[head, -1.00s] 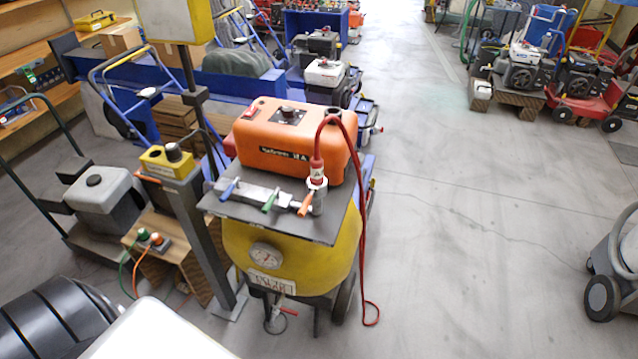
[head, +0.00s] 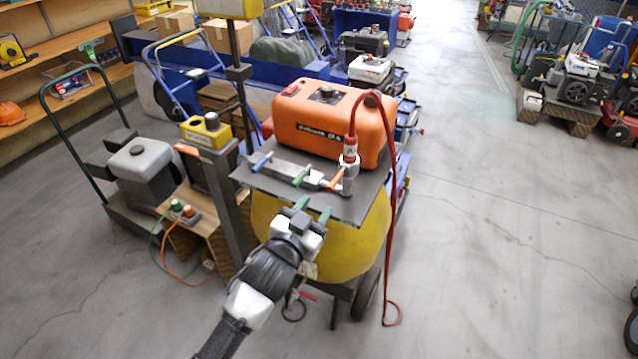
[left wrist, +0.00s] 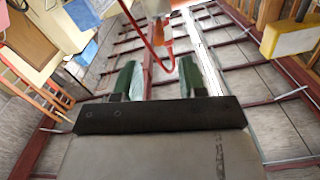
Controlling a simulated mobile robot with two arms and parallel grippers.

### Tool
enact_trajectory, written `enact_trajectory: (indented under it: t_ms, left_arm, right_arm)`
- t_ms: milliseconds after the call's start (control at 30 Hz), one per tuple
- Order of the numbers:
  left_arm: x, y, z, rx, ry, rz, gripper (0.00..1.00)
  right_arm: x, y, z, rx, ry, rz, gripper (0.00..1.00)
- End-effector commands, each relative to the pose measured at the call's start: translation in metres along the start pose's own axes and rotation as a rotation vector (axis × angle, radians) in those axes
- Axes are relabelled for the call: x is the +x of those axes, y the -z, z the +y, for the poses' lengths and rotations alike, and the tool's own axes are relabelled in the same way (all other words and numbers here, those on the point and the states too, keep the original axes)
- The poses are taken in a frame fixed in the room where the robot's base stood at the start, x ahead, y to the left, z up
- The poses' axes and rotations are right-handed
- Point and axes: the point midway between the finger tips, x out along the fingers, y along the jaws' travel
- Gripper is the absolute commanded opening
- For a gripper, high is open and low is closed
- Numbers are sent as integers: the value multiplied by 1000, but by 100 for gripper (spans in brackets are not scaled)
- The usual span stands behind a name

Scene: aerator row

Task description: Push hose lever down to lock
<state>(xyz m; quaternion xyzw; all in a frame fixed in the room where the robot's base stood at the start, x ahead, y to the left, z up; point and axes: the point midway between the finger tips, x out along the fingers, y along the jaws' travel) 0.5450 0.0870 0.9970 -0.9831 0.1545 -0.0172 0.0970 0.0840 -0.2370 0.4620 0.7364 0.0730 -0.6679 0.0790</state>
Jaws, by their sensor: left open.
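A manifold (head: 290,170) lies on the grey top plate of a yellow machine (head: 360,240). It carries a blue lever (head: 261,161), a green lever (head: 301,175) and an orange lever (head: 336,178). The orange lever is beside the fitting where the red hose (head: 391,230) ends in a red coupling (head: 350,147). My left gripper (head: 312,210) is open and empty, in front of and below the plate's front edge, apart from the levers. Its green fingers also show in the left wrist view (left wrist: 157,78), with red hose beyond them. My right gripper is not in view.
An orange box unit (head: 325,128) stands behind the levers on the plate (head: 350,208). A grey post with a yellow box (head: 206,132) and a grey-tanked cart (head: 140,165) stand to the left. The floor (head: 490,240) to the right is clear.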

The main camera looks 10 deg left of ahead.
Motion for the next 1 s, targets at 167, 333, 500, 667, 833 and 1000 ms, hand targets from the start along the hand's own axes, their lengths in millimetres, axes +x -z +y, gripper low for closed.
enact_trajectory:
  t_ms: [167,333,500,667,833,1000]
  left_arm:
    - [32,2,0,0,1,-1,41]
    - [64,1,0,0,1,-2,41]
    - [87,0,0,-1,0,-3,41]
    - [97,-1,0,-1,0,-3,41]
    - [99,-1,0,-1,0,-3,41]
    - [99,-1,0,-1,0,-3,37]
  right_arm:
    - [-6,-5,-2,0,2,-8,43]
    - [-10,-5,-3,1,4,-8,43]
    - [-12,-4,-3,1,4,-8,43]
    - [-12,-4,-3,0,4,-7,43]
    - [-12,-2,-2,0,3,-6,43]
    - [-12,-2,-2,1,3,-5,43]
